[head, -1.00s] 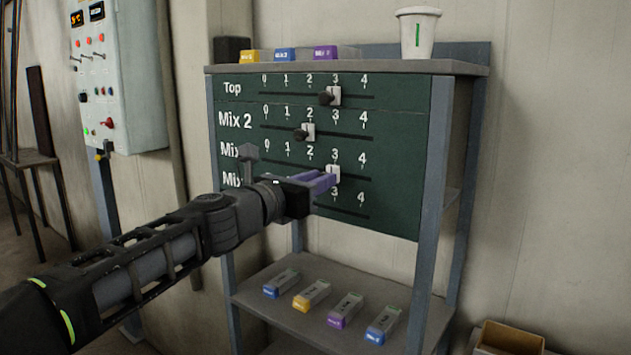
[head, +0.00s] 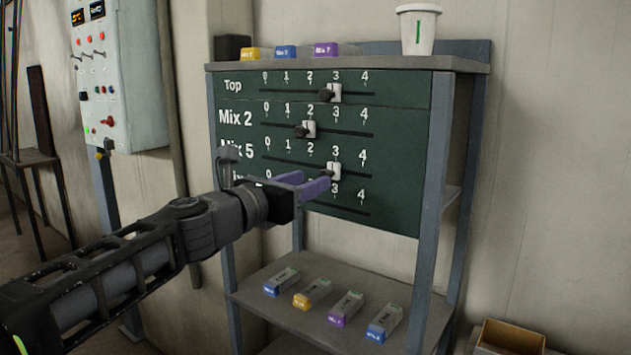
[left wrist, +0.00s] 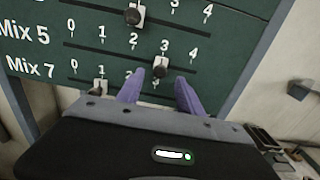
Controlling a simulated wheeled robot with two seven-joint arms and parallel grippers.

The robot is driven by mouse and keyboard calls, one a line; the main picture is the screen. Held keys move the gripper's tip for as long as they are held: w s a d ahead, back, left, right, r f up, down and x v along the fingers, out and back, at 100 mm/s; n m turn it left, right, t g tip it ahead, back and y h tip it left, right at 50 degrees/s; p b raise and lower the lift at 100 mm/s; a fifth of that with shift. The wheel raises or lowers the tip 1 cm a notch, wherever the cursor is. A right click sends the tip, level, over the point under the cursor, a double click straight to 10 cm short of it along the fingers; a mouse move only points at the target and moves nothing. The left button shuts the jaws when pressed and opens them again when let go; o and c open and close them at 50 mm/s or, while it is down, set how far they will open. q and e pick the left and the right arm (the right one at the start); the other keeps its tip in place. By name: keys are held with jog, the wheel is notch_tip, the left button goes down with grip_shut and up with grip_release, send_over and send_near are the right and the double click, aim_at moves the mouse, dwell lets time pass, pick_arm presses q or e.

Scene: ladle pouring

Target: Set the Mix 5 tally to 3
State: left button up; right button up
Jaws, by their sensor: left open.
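The dark green board (head: 395,195) carries rows of numbered slots, each with a white slider. The Mix 5 slider (head: 333,172) stands at the 3 mark; it also shows below the 3 in the left wrist view (left wrist: 161,67). Its dark knob sticks out toward me. My left gripper (head: 308,184) is in front of the board, with its purple fingers open. In the left wrist view its fingertips (left wrist: 160,80) appear on either side of the Mix 5 slider, holding nothing. My right gripper is not in view.
The Top slider (head: 330,93) is near 3 and the Mix 2 slider (head: 309,129) near 2. The Mix 7 slider (left wrist: 100,88) is near 1, hidden in the head view. A white cup (head: 418,30) and several coloured blocks stand on top; more blocks lie on the lower shelf (head: 262,312).

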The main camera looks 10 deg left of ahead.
pick_arm(q)
jog(key=v, duration=0.3)
jog(key=shift+s+a, duration=0.1)
jog(key=shift+s, duration=0.3)
